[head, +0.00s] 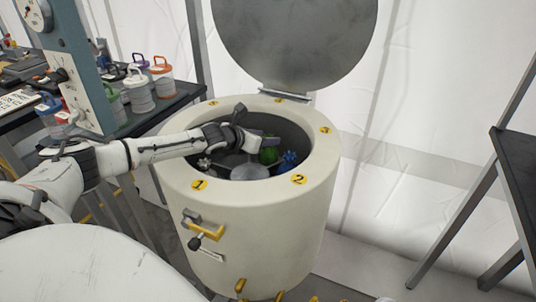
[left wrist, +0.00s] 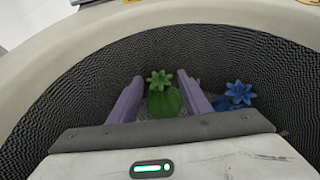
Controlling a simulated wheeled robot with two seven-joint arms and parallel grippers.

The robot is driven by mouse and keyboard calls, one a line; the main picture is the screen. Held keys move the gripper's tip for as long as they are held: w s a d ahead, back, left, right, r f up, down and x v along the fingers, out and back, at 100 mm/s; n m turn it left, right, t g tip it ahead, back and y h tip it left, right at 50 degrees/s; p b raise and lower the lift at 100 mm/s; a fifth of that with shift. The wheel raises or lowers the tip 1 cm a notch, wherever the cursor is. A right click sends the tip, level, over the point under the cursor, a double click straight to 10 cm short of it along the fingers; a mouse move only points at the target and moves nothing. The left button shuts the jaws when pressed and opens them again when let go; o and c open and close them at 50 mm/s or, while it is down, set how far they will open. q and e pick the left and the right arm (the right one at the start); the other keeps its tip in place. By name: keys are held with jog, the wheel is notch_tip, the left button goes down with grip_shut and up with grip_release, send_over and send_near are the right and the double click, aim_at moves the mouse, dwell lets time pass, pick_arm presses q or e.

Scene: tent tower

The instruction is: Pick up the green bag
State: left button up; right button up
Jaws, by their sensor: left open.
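The green bag (head: 269,154), with a star-shaped gathered top, is inside the cream round drum (head: 182,165). In the head view my left gripper (head: 268,138) reaches over the drum's opening and partly hides the bag. In the left wrist view the green bag (left wrist: 164,101) shows between the two purple-grey fingers of my left gripper (left wrist: 160,80). The fingers are open, with a gap visible around the bag's top. I cannot tell whether they touch it. My right gripper is not in view.
A blue bag (head: 288,161) is in the drum right of the green one. A grey star-topped thing (head: 204,162) is at the drum's left. The round lid (head: 295,40) stands open behind. A table with lidded jars (head: 138,92) is at left, a dark table (head: 518,150) at right.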

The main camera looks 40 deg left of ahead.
pick_arm(q)
jog(key=shift+w, duration=0.1)
grip_shut()
dwell(0.3)
